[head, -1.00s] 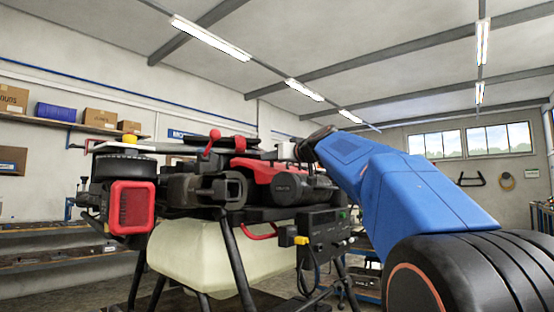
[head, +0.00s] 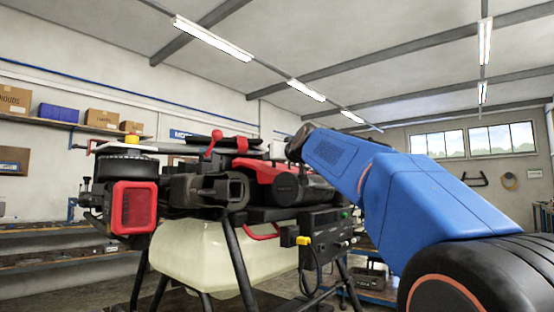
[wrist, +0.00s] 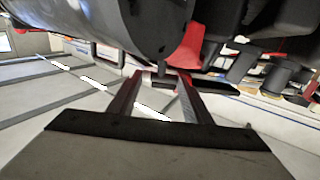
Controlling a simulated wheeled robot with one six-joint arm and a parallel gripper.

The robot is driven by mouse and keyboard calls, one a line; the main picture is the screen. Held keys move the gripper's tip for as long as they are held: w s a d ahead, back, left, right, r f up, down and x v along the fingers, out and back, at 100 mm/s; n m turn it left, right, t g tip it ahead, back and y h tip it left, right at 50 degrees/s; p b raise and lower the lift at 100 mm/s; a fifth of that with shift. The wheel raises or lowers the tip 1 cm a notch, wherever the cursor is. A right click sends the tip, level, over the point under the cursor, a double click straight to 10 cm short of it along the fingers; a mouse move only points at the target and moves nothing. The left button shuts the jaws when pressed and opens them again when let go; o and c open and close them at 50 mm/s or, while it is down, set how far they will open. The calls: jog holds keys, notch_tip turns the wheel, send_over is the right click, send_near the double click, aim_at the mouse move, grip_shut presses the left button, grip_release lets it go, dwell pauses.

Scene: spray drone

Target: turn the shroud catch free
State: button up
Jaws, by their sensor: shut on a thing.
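The spray drone (head: 190,190) stands at the centre left of the head view, with a pale tank under a dark and red body. In the wrist view a large dark cylindrical housing (wrist: 95,28) fills the upper left, close to my fingers. My gripper (wrist: 162,82) comes from below in that view, its two fingers angled up to a small dark piece between their tips. They are shut on this piece, which seems to be the shroud catch (wrist: 165,78). How far it is turned cannot be told. In the head view my blue arm reaches in from the right; the fingertips are hidden.
A red part (wrist: 188,48) and dark fittings (wrist: 278,80) sit close to the fingers in the wrist view. A black control box (head: 325,235) hangs on the drone's front right. A shelf with boxes (head: 102,118) runs along the left wall.

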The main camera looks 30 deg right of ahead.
dwell(0.3)
jog(key=o, duration=1.1)
jog(key=shift+c, duration=0.2)
jog(key=s+a, duration=0.3)
jog(key=s, duration=1.4)
jog(key=shift+s, duration=0.1)
